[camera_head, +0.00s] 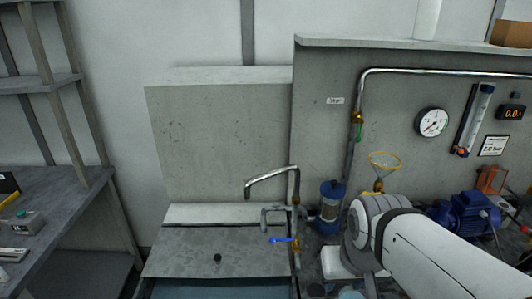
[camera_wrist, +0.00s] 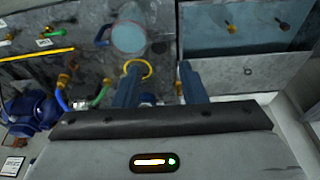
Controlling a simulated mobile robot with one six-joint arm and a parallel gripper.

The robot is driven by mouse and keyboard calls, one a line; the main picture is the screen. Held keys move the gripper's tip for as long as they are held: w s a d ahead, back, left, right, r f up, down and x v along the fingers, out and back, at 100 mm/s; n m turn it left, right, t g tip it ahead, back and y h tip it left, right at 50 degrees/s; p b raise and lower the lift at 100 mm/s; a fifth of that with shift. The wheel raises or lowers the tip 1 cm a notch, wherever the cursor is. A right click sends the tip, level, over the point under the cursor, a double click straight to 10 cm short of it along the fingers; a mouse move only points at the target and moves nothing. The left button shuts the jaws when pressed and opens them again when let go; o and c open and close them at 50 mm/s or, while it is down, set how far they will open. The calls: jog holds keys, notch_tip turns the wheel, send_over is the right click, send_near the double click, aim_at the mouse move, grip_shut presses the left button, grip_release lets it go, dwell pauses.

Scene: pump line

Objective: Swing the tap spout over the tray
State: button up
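The tap spout (camera_head: 271,178) is a grey bent pipe on an upright at the right side of the sink in the head view. Its open end points left and down, above the back right of the grey sloping tray surface (camera_head: 180,258), which has a dark round spot. A blue lever (camera_head: 281,240) sits low on the tap's pipework. My gripper (camera_wrist: 158,68) is open in the wrist view, with its two blue-grey fingers apart and nothing clearly held. In the head view my arm hides the gripper. The grey tray surface also shows in the wrist view (camera_wrist: 275,73).
A blue-capped filter (camera_head: 331,205) stands just right of the tap. A yellow ring (camera_head: 385,160), a blue pump (camera_head: 465,214) and a round gauge (camera_head: 432,122) are farther right. A bluish recess (camera_head: 215,290) lies in front of the tray surface. A grey shelf (camera_head: 45,215) stands left.

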jog(key=shift+s, duration=0.1)
notch_tip(320, 180, up, 13)
jog(key=m+g+h+p, duration=0.1)
jog(key=m+h+p, duration=0.4)
jog(key=m, duration=0.6)
send_over(267, 173)
jog(key=s+a, duration=0.1)
jog(key=a, duration=0.2)
jog(key=shift+s+a+y+p, duration=0.15)
jog(key=shift+y+p, duration=0.15)
jog(key=shift+y, duration=0.2)
jog(key=shift+f+m, duration=0.1)
jog(key=shift+m, duration=0.2)
jog(key=p+x, duration=0.1)
jog(key=x, duration=0.6)
jog(key=shift+f, duration=0.25)
jog(key=shift+c, duration=0.5)
grip_shut()
